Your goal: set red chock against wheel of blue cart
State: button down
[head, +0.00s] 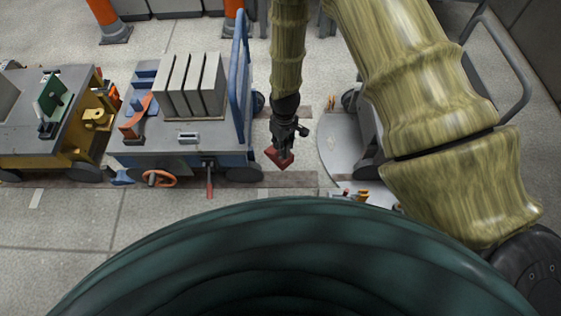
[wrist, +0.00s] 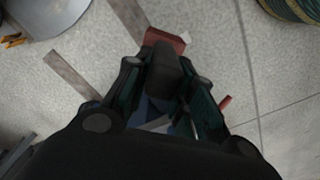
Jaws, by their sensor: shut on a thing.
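The blue cart (head: 190,140) stands left of centre in the head view, with grey panels on its deck and a blue handle at its right end. Its near right wheel (head: 243,174) shows dark at the lower right corner. My gripper (head: 283,150) hangs to the right of this wheel, shut on the red chock (head: 279,158). The chock is apart from the wheel in the head view; its exact height above the floor is hard to tell. In the wrist view the chock (wrist: 164,40) shows beyond the fingers of my gripper (wrist: 165,75).
A yellow cart (head: 50,150) stands left of the blue cart. A grey round-edged plate (head: 340,150) lies to the right of my gripper. Orange posts (head: 103,15) stand at the back. Bare floor (head: 60,225) lies in front of the carts.

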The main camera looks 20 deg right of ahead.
jog(key=w+f+n+b, duration=0.3)
jog(key=f+n+b, duration=0.1)
jog(key=f+b, duration=0.6)
jog(key=w+f+n+b, duration=0.3)
jog(key=f+n+b, duration=0.1)
jog(key=f+b, duration=0.6)
jog(key=shift+w+d+f+b, duration=0.25)
jog(key=shift+d+b, duration=0.2)
jog(key=shift+b, duration=1.25)
jog(key=shift+f, duration=0.15)
notch_tip(320, 180, down, 8)
jog(key=b, duration=0.8)
jog(key=shift+f, duration=0.8)
jog(key=c, duration=1.1)
grip_release()
jog(key=shift+r, duration=0.1)
notch_tip(320, 180, up, 12)
jog(key=shift+f, duration=0.1)
